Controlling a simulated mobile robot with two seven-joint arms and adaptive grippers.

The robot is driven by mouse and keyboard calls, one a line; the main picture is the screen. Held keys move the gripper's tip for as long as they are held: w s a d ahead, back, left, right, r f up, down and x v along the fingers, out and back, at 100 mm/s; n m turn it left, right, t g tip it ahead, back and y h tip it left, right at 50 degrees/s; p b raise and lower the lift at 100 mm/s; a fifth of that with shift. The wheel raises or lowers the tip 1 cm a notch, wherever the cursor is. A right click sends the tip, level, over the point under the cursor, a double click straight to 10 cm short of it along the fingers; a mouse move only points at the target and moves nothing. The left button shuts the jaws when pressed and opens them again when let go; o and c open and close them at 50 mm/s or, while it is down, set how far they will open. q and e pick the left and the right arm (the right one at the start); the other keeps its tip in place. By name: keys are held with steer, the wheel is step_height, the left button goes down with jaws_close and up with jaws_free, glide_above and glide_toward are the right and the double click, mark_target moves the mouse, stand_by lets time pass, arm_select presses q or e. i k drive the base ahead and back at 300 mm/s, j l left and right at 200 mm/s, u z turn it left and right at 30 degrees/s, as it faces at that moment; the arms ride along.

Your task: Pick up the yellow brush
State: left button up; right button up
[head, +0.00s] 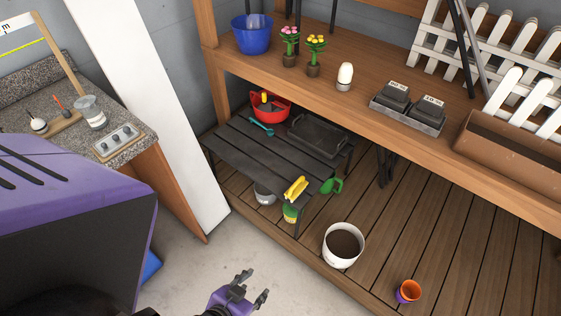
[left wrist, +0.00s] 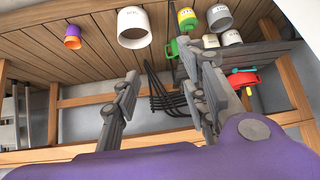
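The yellow brush (head: 295,188) lies on the front corner of a low dark slatted table (head: 240,158), beside a small green watering can (head: 331,186). My left gripper (head: 253,288) is at the bottom of the head view, in front of and below the brush, clear of it. Its two fingers are spread apart with nothing between them. The left wrist view shows the same open fingers (left wrist: 165,75) with a gap between them. I cannot make out the brush clearly in that view. My right gripper is in neither view.
A white bucket of soil (head: 343,246) and an orange and purple pot (head: 408,291) stand on the wooden deck. A yellow-green can (head: 290,213) stands just below the brush. A wooden shelf (head: 365,107) overhangs the table's back. Concrete floor (head: 215,265) is clear in front.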

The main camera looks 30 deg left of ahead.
mark_target(295, 191)
steer(key=u, duration=0.75)
